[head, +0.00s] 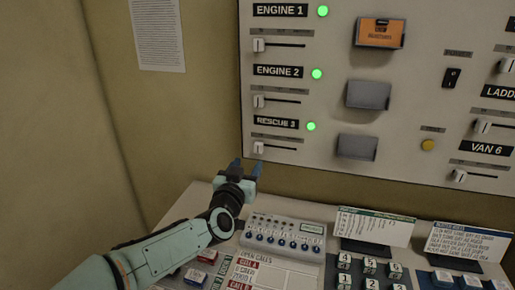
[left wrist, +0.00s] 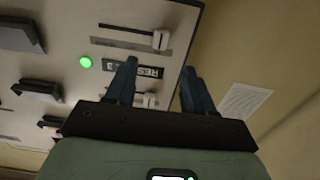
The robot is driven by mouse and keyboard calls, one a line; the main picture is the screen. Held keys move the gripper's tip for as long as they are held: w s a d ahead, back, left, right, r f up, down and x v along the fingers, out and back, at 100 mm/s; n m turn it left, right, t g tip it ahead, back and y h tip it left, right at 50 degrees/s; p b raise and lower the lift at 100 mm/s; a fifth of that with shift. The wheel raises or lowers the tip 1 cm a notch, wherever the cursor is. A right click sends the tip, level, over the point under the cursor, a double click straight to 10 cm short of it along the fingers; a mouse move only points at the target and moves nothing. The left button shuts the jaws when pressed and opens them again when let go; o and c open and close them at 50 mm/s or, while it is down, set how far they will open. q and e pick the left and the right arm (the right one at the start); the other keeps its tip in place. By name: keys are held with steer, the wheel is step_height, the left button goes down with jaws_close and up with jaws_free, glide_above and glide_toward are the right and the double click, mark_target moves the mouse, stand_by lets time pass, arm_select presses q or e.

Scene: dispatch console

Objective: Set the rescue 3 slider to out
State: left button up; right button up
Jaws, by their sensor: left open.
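The rescue 3 slider has a white knob (head: 258,147) at the left end of its dark horizontal track, below the RESCUE 3 label (head: 276,122) with a lit green lamp (head: 311,126). My left gripper (head: 246,166) is open and empty, just below and slightly left of that knob in the head view. The left wrist view sees the panel upside down; there the rescue 3 knob (left wrist: 160,40) shows beyond the gap between the two blue fingers (left wrist: 160,78). I see no contact with the knob. My right gripper is out of view.
The engine 2 slider knob (head: 259,101) and engine 1 slider knob (head: 258,45) sit above, also at left. Grey card holders (head: 357,146) project from the panel to the right. Below lies a desk with a button box (head: 285,236), cards and keys.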

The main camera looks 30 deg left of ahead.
mark_target(258, 148)
arm_select(q)
steer(key=p+x, duration=0.1)
steer(key=x, duration=0.9)
steer(key=shift+d, duration=0.1)
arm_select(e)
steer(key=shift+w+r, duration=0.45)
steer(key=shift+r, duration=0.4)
arm_select(q)
steer(key=shift+c, duration=0.3)
